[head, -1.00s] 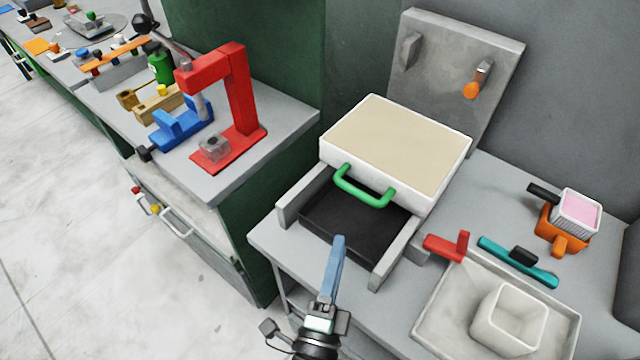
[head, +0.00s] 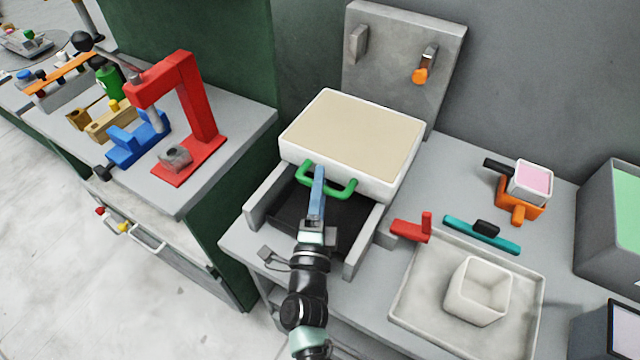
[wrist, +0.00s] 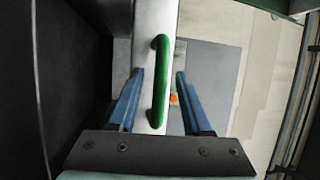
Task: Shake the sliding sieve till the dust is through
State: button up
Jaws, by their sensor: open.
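The sliding sieve (head: 350,137) is a white box with a beige top, sitting at the back of two grey rails above a black tray area (head: 290,205). Its green handle (head: 342,189) is on the front face. My gripper (head: 319,172) is at the handle in the head view, with its blue fingers pointing toward the sieve. In the wrist view the green handle (wrist: 159,82) lies between the two open blue fingers (wrist: 160,75), with gaps on both sides. I cannot tell how deep the handle sits between the fingers.
Right of the rails are a red piece (head: 411,229), a teal bar (head: 480,236) and a grey tray (head: 420,295) with a white cup (head: 478,291). An orange holder (head: 518,210) stands behind them. A red press (head: 200,110) stands on the left bench. A grey panel (head: 395,70) rises behind the sieve.

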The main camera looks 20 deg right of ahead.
grip_shut()
dwell(1.4)
